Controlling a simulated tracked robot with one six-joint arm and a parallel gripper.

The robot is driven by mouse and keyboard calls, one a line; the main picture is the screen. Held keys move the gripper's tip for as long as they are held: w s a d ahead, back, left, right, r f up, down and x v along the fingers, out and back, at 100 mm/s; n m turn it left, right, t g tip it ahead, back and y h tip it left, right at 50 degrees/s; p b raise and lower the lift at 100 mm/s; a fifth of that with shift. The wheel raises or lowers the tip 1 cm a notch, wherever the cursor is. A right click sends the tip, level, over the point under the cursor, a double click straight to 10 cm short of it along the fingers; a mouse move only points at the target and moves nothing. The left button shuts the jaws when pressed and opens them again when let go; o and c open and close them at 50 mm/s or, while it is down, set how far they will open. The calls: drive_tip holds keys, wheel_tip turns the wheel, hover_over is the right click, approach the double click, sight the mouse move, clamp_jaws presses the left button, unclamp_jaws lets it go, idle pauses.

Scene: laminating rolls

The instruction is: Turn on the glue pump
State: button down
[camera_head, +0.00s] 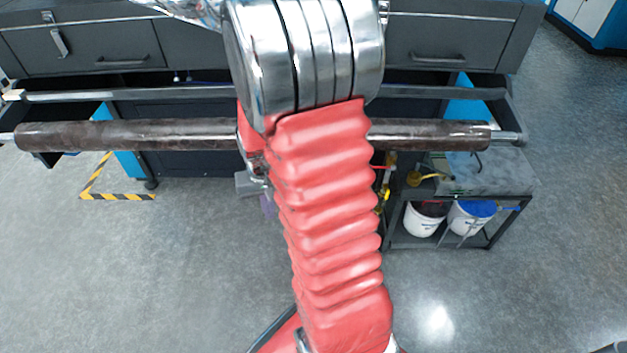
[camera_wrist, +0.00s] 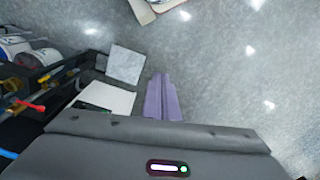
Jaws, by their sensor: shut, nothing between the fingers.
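The glue station shows as a dark cart (camera_head: 462,240) with yellow fittings (camera_head: 384,190) at its left side, partly behind my arm. A small red handle (camera_head: 381,167) sits by these fittings. In the wrist view, a red handle (camera_wrist: 30,105) and yellow pipework (camera_wrist: 42,77) are at the left. My gripper, with purple fingers (camera_wrist: 163,80), is shut and empty, to the right of the handle and apart from it. In the head view, only a bit of its purple fingers (camera_head: 268,205) shows beside my red arm. I cannot tell which part is the pump switch.
White buckets (camera_head: 424,219) stand on the cart's lower shelf. A long dark roller (camera_head: 130,134) lies across the front of the grey machine (camera_head: 470,40). Pale flat panels (camera_wrist: 125,65) lie near the fingers in the wrist view. The grey floor (camera_head: 190,250) is open in front.

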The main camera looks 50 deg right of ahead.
drive_tip(key=w+d+f+m+t+h, duration=0.1)
drive_tip(key=d+f+m, duration=0.45)
drive_tip(key=f, duration=0.75)
drive_tip(key=d+f+m+t+h, duration=0.1)
drive_tip(key=d+f+m+h, duration=0.15)
drive_tip(key=d+f, duration=0.85)
drive_tip(key=w+d+f+m+t, duration=0.1)
drive_tip(key=d+f+m, duration=0.4)
drive_tip(key=f, duration=1)
drive_tip(key=w+d+r+m+t+h, duration=0.5)
drive_tip(key=d+m+h, duration=0.1)
drive_tip(key=d, duration=0.3)
drive_tip(key=shift+w+d+r+m, duration=0.15)
drive_tip(key=shift+w+r+m, duration=0.25)
drive_tip(key=shift+m, duration=0.5)
